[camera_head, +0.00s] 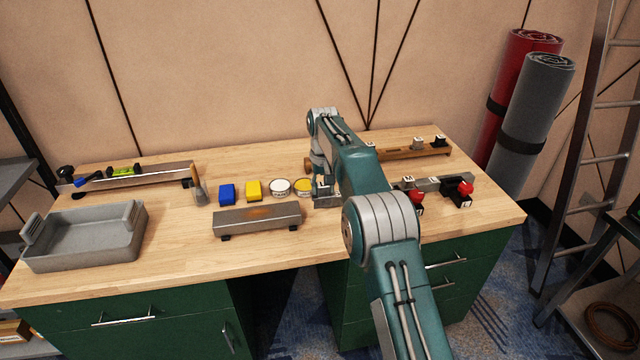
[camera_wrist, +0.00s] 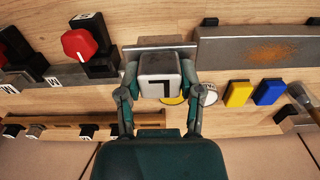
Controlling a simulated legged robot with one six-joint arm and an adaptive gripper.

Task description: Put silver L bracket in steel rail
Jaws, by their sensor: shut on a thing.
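My gripper (camera_wrist: 158,88) is shut on the silver L bracket (camera_wrist: 160,66), with one finger on each side of its pale block. A black L mark shows on the block. A flat metal plate shows just beyond it. In the head view the bracket (camera_head: 324,186) is low over the bench, partly behind my arm; I cannot tell whether it touches the wood. The grey steel rail (camera_head: 433,186) lies to the right, carrying dark pieces and red knobs. Part of it is behind my arm. It shows at left in the wrist view (camera_wrist: 72,77).
A rust-marked metal bar (camera_head: 257,217) stands left of the bracket. Two round tins (camera_head: 280,187), a yellow block (camera_head: 254,190) and a blue block (camera_head: 227,194) are behind it. A wooden rail (camera_head: 415,151) lies at the back right. A grey tray (camera_head: 85,235) is at the left.

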